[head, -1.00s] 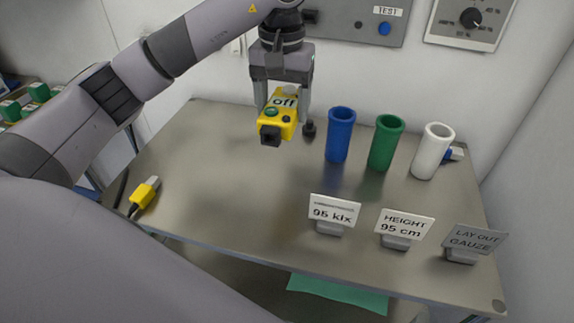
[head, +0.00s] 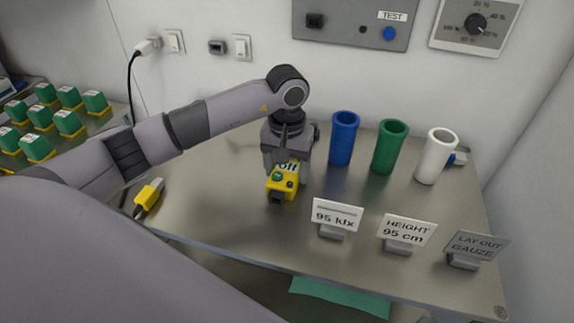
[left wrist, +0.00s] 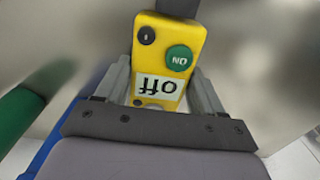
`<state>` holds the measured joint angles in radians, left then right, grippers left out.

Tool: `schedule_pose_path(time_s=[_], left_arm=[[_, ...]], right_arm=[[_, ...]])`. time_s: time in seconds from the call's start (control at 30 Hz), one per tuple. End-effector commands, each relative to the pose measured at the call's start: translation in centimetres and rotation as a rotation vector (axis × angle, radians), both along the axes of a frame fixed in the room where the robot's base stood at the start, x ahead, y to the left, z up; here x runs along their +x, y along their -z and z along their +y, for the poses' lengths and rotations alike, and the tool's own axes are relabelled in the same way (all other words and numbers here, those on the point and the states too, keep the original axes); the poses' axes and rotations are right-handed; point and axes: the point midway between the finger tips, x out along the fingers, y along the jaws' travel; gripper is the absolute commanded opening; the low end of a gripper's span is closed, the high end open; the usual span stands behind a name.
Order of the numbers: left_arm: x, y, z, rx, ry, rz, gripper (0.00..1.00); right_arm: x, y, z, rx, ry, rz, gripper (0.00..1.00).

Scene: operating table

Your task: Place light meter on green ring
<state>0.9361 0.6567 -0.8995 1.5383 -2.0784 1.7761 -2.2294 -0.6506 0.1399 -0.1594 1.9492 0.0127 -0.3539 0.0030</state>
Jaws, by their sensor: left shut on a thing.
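The light meter (head: 283,183) is yellow with a dark sensor end, a green button and a display reading "off". My left gripper (head: 284,160) is shut on it, over the middle of the table. In the left wrist view the light meter (left wrist: 168,62) sits between the two fingers of the left gripper (left wrist: 163,85), its display upside down. I cannot tell if the meter touches the table. I see no green ring in any view. My right gripper is not in view.
Blue (head: 343,138), green (head: 389,147) and white (head: 435,156) cups stand at the table's back right. Sign cards, one reading "95 klx" (head: 337,215), line the front right. A yellow connector (head: 148,196) lies at the left. The table's (head: 215,205) left-middle is clear.

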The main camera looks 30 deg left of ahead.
Motion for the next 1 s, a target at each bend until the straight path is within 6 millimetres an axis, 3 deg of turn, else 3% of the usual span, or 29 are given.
schedule_pose_path(time_s=[0.3, 0.33, 0.4, 0.77, 0.87, 1.0], left_arm=[[0.1, 0.3, 0.0, 0.0, -0.001, -0.003, 0.24], [0.1, 0.2, 0.0, 0.0, -0.001, -0.002, 0.78], [0.1, 0.2, 0.0, 0.0, -0.001, -0.002, 0.94], [0.0, -0.2, 0.0, -0.001, 0.0, -0.001, 0.94], [0.2, -1.1, 0.0, -0.001, -0.001, -0.007, 0.94], [0.2, -3.8, 0.0, -0.001, 0.001, -0.008, 0.94]], right_arm=[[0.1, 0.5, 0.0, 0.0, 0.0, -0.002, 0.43], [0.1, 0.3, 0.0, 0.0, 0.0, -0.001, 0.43], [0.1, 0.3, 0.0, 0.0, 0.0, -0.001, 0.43], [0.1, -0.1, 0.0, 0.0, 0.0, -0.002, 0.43], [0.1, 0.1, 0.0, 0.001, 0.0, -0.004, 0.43], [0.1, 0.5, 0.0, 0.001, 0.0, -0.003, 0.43]])
